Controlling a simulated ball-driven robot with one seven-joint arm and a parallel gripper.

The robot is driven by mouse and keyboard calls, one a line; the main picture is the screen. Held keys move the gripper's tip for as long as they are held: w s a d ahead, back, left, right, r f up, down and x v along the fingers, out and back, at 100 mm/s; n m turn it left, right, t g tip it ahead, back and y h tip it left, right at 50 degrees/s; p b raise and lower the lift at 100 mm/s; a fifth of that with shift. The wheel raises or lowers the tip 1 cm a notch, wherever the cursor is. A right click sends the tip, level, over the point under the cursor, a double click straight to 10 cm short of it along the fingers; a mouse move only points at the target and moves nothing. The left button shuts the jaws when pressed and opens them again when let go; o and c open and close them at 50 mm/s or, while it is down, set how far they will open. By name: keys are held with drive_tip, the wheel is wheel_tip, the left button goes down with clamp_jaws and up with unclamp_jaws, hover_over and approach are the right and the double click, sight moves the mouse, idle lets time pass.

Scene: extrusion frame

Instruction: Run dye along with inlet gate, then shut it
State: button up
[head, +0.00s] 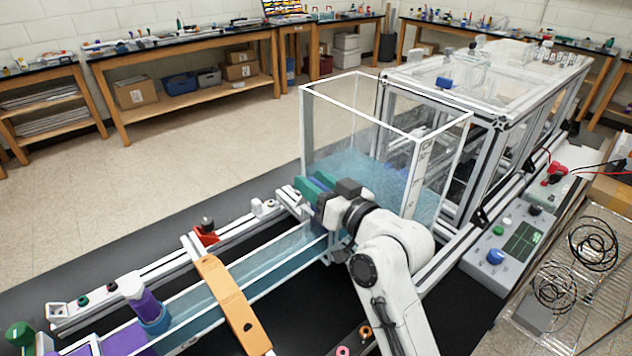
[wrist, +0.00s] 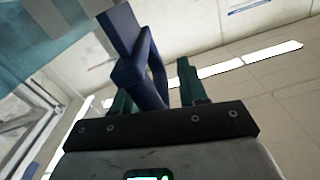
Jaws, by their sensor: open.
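My gripper (head: 314,188) is at the front left of the clear water tank (head: 335,130), where the long water channel (head: 270,270) meets it. Its green fingers are apart. In the wrist view a dark blue loop-shaped handle (wrist: 143,68) stands between the fingers (wrist: 154,82); it looks like the inlet gate's handle. Whether either finger touches it I cannot tell. In the head view my wrist and fingers mostly hide the gate. A purple dye container (head: 145,303) stands in a blue holder (head: 155,324) over the channel, with purple liquid (head: 122,342) near its lower end.
An orange bar (head: 232,303) crosses the channel. A red clamp with a black knob (head: 206,233) sits on the rail. At right are a control box (head: 515,243) with a blue knob and a wire rack (head: 575,275). Benches line the walls; the floor at left is clear.

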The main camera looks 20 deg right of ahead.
drive_tip(key=shift+c, duration=0.2)
clamp_jaws()
idle(0.3)
drive_tip(key=shift+a+f+b, duration=0.1)
drive_tip(key=shift+f+b, duration=1.1)
drive_tip(key=shift+f, duration=0.25)
drive_tip(key=shift+o, duration=0.2)
unclamp_jaws()
